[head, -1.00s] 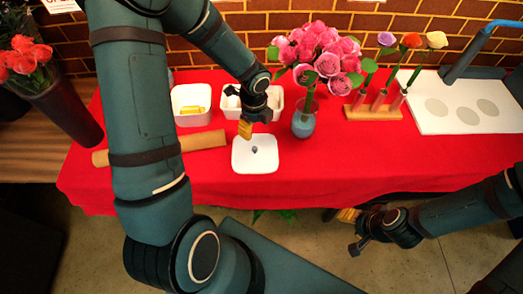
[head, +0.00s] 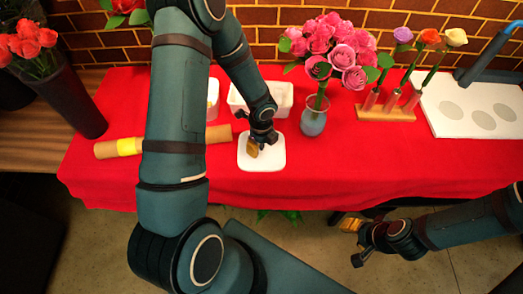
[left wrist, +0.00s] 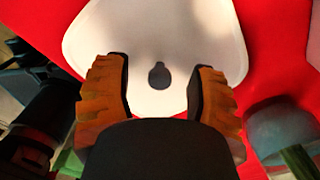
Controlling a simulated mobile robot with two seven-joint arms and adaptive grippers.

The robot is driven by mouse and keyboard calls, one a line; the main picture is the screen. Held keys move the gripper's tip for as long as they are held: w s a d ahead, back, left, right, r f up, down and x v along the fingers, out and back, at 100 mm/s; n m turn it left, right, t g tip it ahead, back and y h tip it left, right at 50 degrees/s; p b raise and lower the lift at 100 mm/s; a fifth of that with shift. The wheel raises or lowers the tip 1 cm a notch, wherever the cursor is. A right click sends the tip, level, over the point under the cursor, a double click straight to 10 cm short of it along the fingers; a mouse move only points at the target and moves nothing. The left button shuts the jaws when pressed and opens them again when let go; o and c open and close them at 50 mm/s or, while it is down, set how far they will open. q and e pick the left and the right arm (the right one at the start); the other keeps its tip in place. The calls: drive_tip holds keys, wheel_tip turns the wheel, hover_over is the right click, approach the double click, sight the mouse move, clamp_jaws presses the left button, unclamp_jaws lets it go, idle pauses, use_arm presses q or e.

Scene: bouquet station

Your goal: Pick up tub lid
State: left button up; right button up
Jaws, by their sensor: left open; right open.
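The tub lid (head: 272,161) is a white rounded square lying flat on the red cloth. In the left wrist view the lid (left wrist: 200,35) shows a small dark grey knob (left wrist: 160,75) at its middle. My left gripper (head: 257,146) is over the lid and hides the knob in the head view. In the left wrist view its two orange-padded fingers (left wrist: 160,100) are apart, one on each side of the knob, and hold nothing. I cannot tell the exact height above the lid. My right gripper (head: 354,242) is open and empty in front of the table, at lower right.
White tubs (head: 272,97) stand behind the lid, partly hidden by my left arm. A blue vase (head: 313,122) with pink roses stands right of the lid. A wooden rack (head: 385,113) holds single flowers further right. A brown roll (head: 217,134) lies left. Red cloth in front is clear.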

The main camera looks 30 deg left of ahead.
use_arm(q)
drive_tip(key=shift+f, duration=0.45)
clamp_jaws()
use_arm(e)
drive_tip(key=shift+f, duration=0.1)
use_arm(q)
drive_tip(key=shift+r, duration=0.15)
